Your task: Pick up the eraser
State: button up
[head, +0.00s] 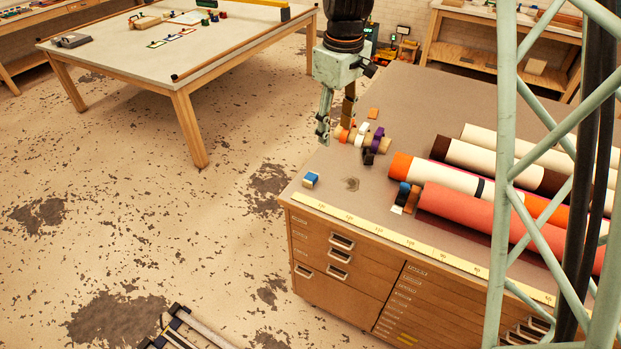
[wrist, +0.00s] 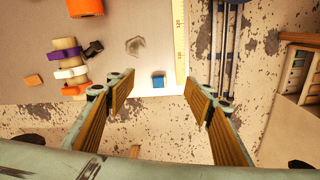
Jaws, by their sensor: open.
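The eraser (head: 311,180) is a small block with a blue top and a pale lower part. It sits on the near left corner of the drawer cabinet's brown top (head: 420,95). In the wrist view the eraser (wrist: 158,79) shows as a small blue block, between and beyond the fingertips. My gripper (head: 335,125) is open and empty. It is up and behind the eraser in the head view, near the cabinet's left edge and apart from the eraser. Its two wood-coloured finger pads (wrist: 160,92) are spread wide in the wrist view.
Large foil rolls (head: 470,205) cover the right of the top. A yellow ruler (head: 365,235) runs along the front edge. Open floor lies left of the cabinet.

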jog(key=w+a+f+n+p, duration=0.1)
jog(key=w+a+f, duration=0.2)
jog(key=f, duration=0.3)
jog(key=w+a+f+n+p, duration=0.1)
jog(key=w+a+f+p, duration=0.1)
jog(key=f, duration=0.4)
jog(key=shift+w+a+n+g, duration=0.4)
jog(key=shift+w+a, duration=0.45)
jog(key=shift+f, duration=0.1)
jog(key=p, duration=0.1)
send_over(311, 177)
jog(key=shift+f, duration=4.25)
jog(key=shift+f+p, duration=0.75)
jog(key=shift+f, duration=1.85)
jog(key=shift+c, duration=0.7)
jog(key=c, duration=0.9)
jog(key=shift+r, duration=0.2)
